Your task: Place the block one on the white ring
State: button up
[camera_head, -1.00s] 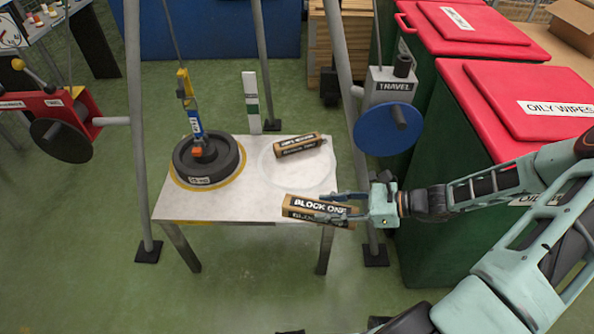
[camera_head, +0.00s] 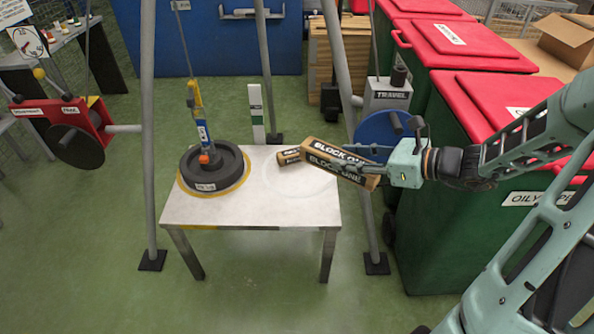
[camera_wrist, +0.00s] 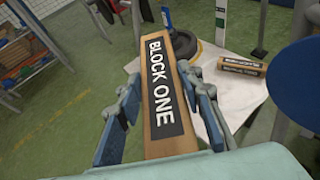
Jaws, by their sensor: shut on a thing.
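Block one (camera_head: 325,153), a brown bar with a black "BLOCK ONE" label, is held by my gripper (camera_head: 358,160) above the right part of the table. It points left and tilts, its left end higher in the picture. In the wrist view, my gripper (camera_wrist: 160,85) has a finger on each side of block one (camera_wrist: 168,100). The white ring (camera_head: 300,190) is a faint pale circle on the tabletop, partly hidden by block one. A second brown labelled block (camera_head: 290,156) lies on the ring's area; it also shows in the wrist view (camera_wrist: 242,68).
The white table (camera_head: 240,209) carries a dark round weight (camera_head: 214,171) on a yellow ring, with a crane hook above it. Grey tripod legs (camera_head: 149,130) surround the table. A blue disc (camera_head: 378,130) on the travel winch is close behind my gripper. Red-lidded green bins stand right.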

aim_at(299, 182)
jog(key=i+j, duration=0.15)
jog(key=j, duration=0.25)
jog(key=i+j, duration=0.1)
jog(key=j, duration=0.3)
jog(key=i+j, duration=0.15)
jog(key=j, duration=0.2)
jog(key=i+j, duration=0.15)
jog(key=j, duration=0.25)
jog(key=i+j, duration=0.15)
jog(key=j, duration=0.25)
jog(key=i+j, duration=0.1)
jog(key=j, duration=0.3)
jog(key=k+l, duration=0.1)
jog(key=i+l, duration=0.15)
jog(key=l, duration=0.15)
jog(key=i+l, duration=0.2)
jog(key=l+u, duration=0.05)
jog(key=l, duration=0.05)
